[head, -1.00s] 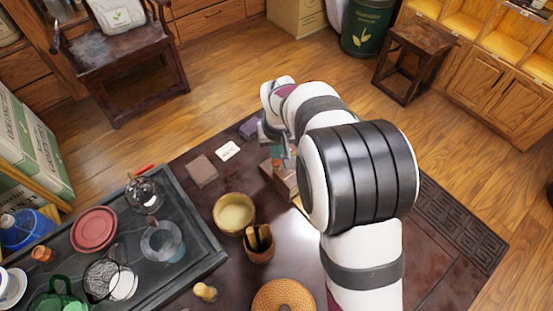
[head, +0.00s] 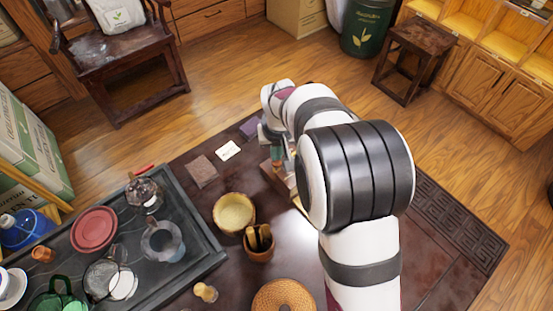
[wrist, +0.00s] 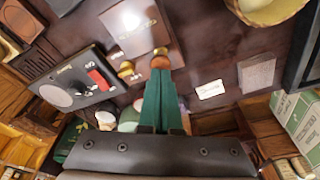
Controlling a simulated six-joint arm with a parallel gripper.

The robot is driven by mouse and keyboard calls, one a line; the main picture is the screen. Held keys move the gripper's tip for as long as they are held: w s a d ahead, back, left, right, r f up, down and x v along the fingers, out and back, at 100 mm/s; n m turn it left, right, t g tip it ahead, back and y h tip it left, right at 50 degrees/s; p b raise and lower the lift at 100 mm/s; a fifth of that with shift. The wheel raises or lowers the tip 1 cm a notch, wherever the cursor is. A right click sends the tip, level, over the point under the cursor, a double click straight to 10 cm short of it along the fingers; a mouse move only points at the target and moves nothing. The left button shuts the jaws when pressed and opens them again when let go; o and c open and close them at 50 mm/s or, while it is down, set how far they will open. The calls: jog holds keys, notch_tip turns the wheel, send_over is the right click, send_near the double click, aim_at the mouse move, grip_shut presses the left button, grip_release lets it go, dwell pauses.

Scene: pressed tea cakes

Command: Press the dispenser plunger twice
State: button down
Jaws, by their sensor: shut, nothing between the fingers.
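The dispenser (wrist: 135,28) appears in the wrist view as a box with a shiny top panel. A rounded copper-brown knob (wrist: 160,62), which looks like its plunger, stands at the box's near edge. My gripper (wrist: 160,80) has its green fingers shut and empty, with the tips right at the knob. I cannot tell whether they touch it. In the head view my gripper (head: 277,151) points down over the brown dispenser (head: 272,177). My arm hides much of the dispenser there.
A white card (head: 228,150) and a brown block (head: 202,171) lie left of the dispenser. A bowl (head: 234,212) stands nearer.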

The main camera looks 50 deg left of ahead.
jog(key=shift+d+x, duration=0.1)
jog(key=shift+x, duration=0.6)
jog(key=shift+d+x, duration=0.15)
jog(key=shift+x, duration=0.55)
jog(key=shift+s, duration=0.15)
jog(key=shift+w+a+v, duration=0.1)
jog(key=shift+a+v, duration=0.05)
jog(key=shift+v, duration=0.75)
jog(key=shift+w+a+v, duration=0.1)
jog(key=shift+a+v, duration=0.05)
jog(key=shift+v, duration=0.75)
jog(key=shift+w+a+v, duration=0.1)
jog(key=shift+a+v, duration=0.05)
jog(key=shift+v, duration=0.7)
jog(key=shift+r, duration=0.15)
jog(key=a+v, duration=0.1)
jog(key=v, duration=0.3)
jog(key=shift+d+x, duration=0.2)
jog(key=shift+x, duration=0.8)
jog(key=shift+d+x, duration=0.25)
jog(key=shift+x, duration=0.75)
jog(key=shift+d+x, duration=0.2)
jog(key=shift+x, duration=0.75)
jog(key=shift+s, duration=0.1)
